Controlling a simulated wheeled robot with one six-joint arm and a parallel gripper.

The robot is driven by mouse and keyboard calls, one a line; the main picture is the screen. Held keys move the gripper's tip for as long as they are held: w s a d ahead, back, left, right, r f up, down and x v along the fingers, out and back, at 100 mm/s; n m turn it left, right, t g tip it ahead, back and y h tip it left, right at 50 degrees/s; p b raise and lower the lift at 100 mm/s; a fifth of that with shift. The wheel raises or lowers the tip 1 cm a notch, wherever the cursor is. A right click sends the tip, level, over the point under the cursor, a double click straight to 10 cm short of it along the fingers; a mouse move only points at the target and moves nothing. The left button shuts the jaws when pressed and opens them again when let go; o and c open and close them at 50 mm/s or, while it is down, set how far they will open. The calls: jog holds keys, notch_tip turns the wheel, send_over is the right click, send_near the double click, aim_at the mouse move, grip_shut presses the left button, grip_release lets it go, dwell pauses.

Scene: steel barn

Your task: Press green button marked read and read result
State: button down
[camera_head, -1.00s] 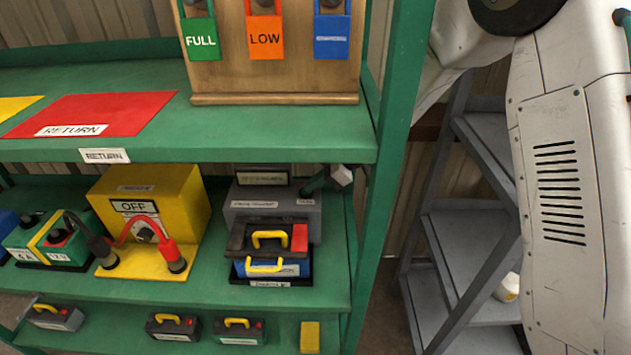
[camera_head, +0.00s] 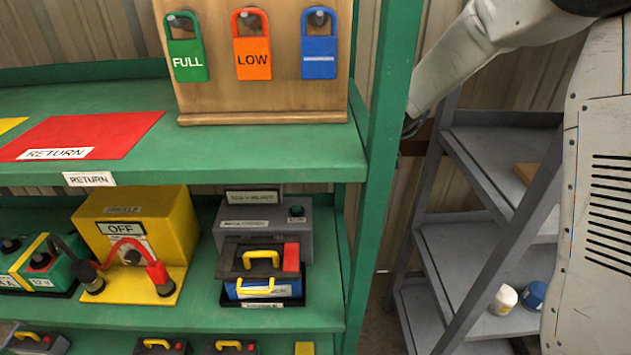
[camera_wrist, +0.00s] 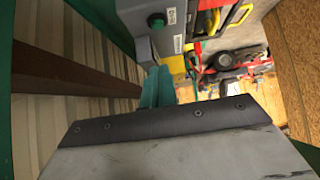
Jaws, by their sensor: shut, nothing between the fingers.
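The grey tester box (camera_head: 232,214) stands on the middle green shelf at its right end. A blue battery (camera_head: 268,288) with a dark top and yellow handles stands in front of the box. In the wrist view my gripper (camera_wrist: 157,82) has teal fingers, shut and empty, with the green button (camera_wrist: 157,20) ahead and apart from them. In the head view the green post hides my fingers.
The green shelf post (camera_head: 382,170) stands between my arm and the tester. A yellow OFF switch box (camera_head: 170,220) with red and black clamps is left of the battery. A red RETURN mat (camera_head: 85,133) lies on the upper shelf. A grey rack (camera_head: 470,240) stands at right.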

jog(key=shift+d+r, duration=0.45)
jog(key=shift+d, duration=0.05)
jog(key=shift+m, duration=0.3)
jog(key=s+d+r+m+h, duration=0.3)
jog(key=s+d+m, duration=0.2)
jog(key=s, duration=0.6)
jog(key=s+d+r+m+h, duration=0.3)
jog(key=s+d+m, duration=0.3)
jog(key=s, duration=0.6)
jog(key=s+d+r+m+t+h, duration=0.1)
jog(key=s+d+r+m+h, duration=0.2)
jog(key=s+d+m, duration=0.3)
jog(key=shift+s+d+r, duration=0.5)
jog(key=shift+s+d, duration=0.4)
jog(key=shift+s, duration=1.95)
